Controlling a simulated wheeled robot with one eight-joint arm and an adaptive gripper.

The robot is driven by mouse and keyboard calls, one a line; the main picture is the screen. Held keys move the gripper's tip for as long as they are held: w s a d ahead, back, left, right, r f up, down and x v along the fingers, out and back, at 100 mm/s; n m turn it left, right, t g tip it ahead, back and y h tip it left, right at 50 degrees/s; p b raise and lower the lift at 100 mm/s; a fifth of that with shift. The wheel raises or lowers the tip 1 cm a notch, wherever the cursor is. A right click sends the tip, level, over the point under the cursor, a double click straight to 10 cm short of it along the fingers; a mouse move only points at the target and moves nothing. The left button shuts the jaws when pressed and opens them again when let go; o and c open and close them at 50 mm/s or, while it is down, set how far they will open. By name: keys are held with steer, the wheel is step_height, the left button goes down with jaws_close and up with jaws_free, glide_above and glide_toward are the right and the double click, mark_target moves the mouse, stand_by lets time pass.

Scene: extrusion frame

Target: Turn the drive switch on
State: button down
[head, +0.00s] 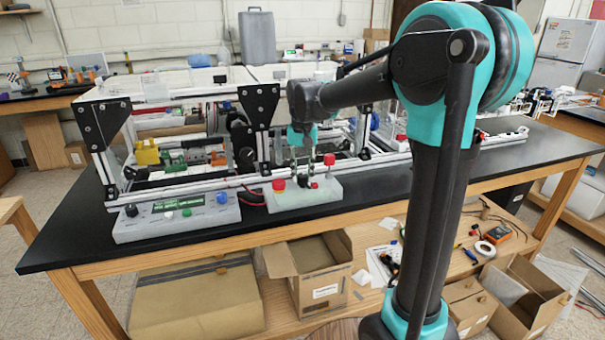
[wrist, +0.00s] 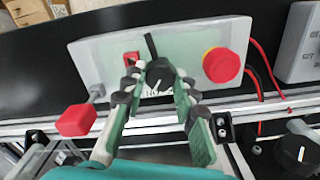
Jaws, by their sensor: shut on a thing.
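A light control box (head: 328,194) stands near the front edge of the black bench. In the wrist view, the box (wrist: 100,55) carries a black rotary knob (wrist: 160,71) with a white pointer line, a small red part (wrist: 131,57), a red mushroom button on a yellow ring (wrist: 221,65) and a red-tipped lever (wrist: 77,121). My gripper (wrist: 160,80) has its two fingers closed on either side of the black knob. In the head view, my gripper (head: 303,168) reaches down onto the box, and the knob is mostly hidden by the fingers. The printed marks by the knob are partly covered.
A second box with a green display (head: 178,205) and coloured buttons stands to the left. An aluminium extrusion frame (head: 165,190) with black brackets runs close behind the control box. Red and black cables lie between the boxes.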

mark_target(303, 175)
steer(key=shift+m, duration=0.9)
steer(key=c, duration=1.2)
jaws_free()
step_height(303, 175, up, 12)
